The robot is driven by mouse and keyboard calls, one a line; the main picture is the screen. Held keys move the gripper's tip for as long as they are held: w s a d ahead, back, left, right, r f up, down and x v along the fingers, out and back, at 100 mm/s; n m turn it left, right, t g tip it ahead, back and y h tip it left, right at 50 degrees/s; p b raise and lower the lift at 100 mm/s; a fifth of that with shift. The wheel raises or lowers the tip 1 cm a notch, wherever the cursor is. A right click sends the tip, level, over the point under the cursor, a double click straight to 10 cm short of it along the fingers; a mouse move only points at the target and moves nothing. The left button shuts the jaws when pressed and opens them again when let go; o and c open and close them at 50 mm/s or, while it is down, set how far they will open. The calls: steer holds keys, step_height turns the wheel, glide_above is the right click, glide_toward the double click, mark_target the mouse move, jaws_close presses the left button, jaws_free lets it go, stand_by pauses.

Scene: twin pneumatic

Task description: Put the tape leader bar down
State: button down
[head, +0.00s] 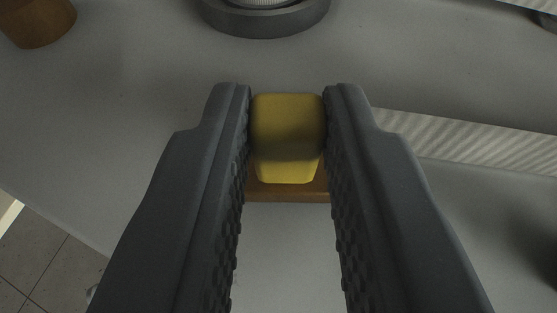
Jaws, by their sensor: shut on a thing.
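My gripper (287,105) is shut on a yellow block-like piece (287,125), with a dark finger pressed to each side of it near the tips. The yellow piece has rounded corners and narrows toward its lower end. A brown-orange flat part (288,191) shows just below the yellow piece, between the fingers; I cannot tell whether it is joined to it. I take the yellow piece to be the tape leader bar, or a part of it. Whether it touches the grey surface underneath cannot be told.
A round dark grey base with a lighter ribbed centre (267,22) stands ahead at the top. A brown cylindrical object (36,22) is at the upper left. A pale ribbed strip (470,140) runs along the right. The grey table (130,110) is clear at left, its edge at lower left.

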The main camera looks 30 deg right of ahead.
steer(key=shift+f, duration=0.1)
steer(key=c, duration=1.3)
jaws_free()
steer(key=shift+r, duration=0.2)
steer(key=p+v, duration=0.2)
steer(key=v, duration=1)
steer(key=shift+r, duration=0.1)
